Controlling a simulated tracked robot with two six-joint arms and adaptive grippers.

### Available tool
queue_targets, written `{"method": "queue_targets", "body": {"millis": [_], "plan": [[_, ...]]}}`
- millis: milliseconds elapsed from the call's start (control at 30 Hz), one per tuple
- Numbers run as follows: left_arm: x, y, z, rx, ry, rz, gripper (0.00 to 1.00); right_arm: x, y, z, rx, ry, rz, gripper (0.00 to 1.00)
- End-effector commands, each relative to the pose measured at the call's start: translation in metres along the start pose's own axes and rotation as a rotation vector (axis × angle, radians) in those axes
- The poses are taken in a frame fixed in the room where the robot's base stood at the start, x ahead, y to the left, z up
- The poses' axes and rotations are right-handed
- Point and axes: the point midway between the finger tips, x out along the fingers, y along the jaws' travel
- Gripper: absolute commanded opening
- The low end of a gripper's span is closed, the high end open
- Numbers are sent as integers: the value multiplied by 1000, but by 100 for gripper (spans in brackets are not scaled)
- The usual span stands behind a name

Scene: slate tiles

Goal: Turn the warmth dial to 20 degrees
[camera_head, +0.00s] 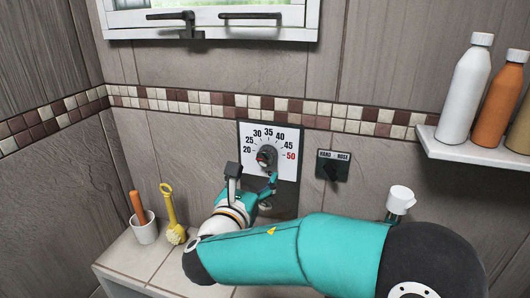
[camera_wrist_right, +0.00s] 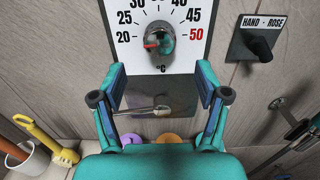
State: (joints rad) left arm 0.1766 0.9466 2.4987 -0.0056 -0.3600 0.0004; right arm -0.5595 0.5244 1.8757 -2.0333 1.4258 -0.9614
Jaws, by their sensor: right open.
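The warmth dial (camera_head: 267,156) is a round grey knob with a red mark, on a white plate (camera_head: 286,141) numbered 20 to 50. In the right wrist view the dial (camera_wrist_right: 159,41) shows at the top, its red mark on the left side, pointing left towards the 20 side; I cannot read its exact setting. My right gripper (camera_head: 252,178) is in front of the panel, just below the dial. In the right wrist view its fingers (camera_wrist_right: 161,76) are spread, with nothing between them, and the dial lies beyond the tips. My left gripper is not in view.
A dark HAND/ROSE switch (camera_head: 332,166) is right of the plate. A shelf (camera_head: 470,147) with several bottles juts out at right. A ledge (camera_head: 135,257) at lower left holds a white cup (camera_head: 145,230) and a yellow brush (camera_head: 173,215). A window is above.

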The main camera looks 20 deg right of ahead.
Motion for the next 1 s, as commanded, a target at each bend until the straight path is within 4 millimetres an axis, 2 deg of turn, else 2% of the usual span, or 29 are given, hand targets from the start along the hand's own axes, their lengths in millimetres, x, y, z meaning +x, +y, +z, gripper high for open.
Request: {"method": "queue_targets", "body": {"millis": [33,200,400,567,833,1000], "plan": [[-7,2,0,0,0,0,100,13,0,2,-2,1,-4,74],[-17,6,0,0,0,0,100,46,-1,2,-1,1,-3,74],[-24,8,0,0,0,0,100,71,0,1,0,1,-1,74],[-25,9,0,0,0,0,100,79,0,0,0,-1,1,74],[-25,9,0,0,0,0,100,79,0,0,0,0,1,74],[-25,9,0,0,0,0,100,79,0,0,0,0,1,46]]}}
